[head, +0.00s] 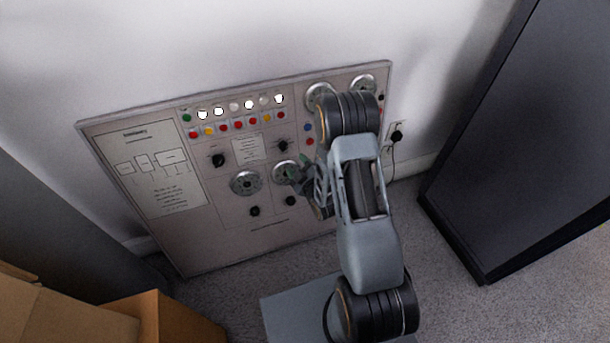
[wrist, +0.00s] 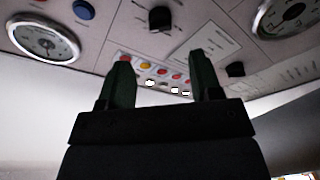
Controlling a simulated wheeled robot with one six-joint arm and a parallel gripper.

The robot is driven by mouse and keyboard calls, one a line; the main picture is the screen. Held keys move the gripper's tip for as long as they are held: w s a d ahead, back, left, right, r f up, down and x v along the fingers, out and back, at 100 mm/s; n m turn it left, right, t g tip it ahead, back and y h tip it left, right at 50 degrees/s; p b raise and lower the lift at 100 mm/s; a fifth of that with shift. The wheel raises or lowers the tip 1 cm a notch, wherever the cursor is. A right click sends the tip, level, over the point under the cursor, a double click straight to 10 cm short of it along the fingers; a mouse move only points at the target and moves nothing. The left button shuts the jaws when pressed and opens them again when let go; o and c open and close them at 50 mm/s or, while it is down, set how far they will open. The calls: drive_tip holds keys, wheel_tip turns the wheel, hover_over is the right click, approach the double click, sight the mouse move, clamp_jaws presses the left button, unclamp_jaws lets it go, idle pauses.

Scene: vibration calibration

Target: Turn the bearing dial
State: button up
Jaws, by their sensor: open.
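A grey control panel (head: 215,235) leans against the wall and carries several round dials and black knobs. The lettering is too small to tell which one is the bearing dial. In the head view, one round dial (head: 245,184) is left of my gripper (head: 297,172), and another dial (head: 282,170) is partly behind it. My gripper is open, with nothing seen between its green fingers. In the wrist view, the gripper (wrist: 160,60) points toward the panel; a black knob (wrist: 160,18) shows above the fingertips. Round dials show at upper left (wrist: 45,40) and upper right (wrist: 285,15). Contact is not visible.
Coloured buttons and lamps (head: 237,125) run along the panel's top. My arm covers the panel's right part. A dark cabinet (head: 510,130) stands at right, a wall socket with a plug (head: 397,135) beside the panel. Cardboard boxes (head: 60,315) sit lower left.

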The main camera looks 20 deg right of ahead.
drive_tip(key=s, duration=0.5)
drive_tip(key=shift+s+d+r, duration=0.2)
drive_tip(key=shift+s+d, duration=0.1)
drive_tip(key=shift+d, duration=0.1)
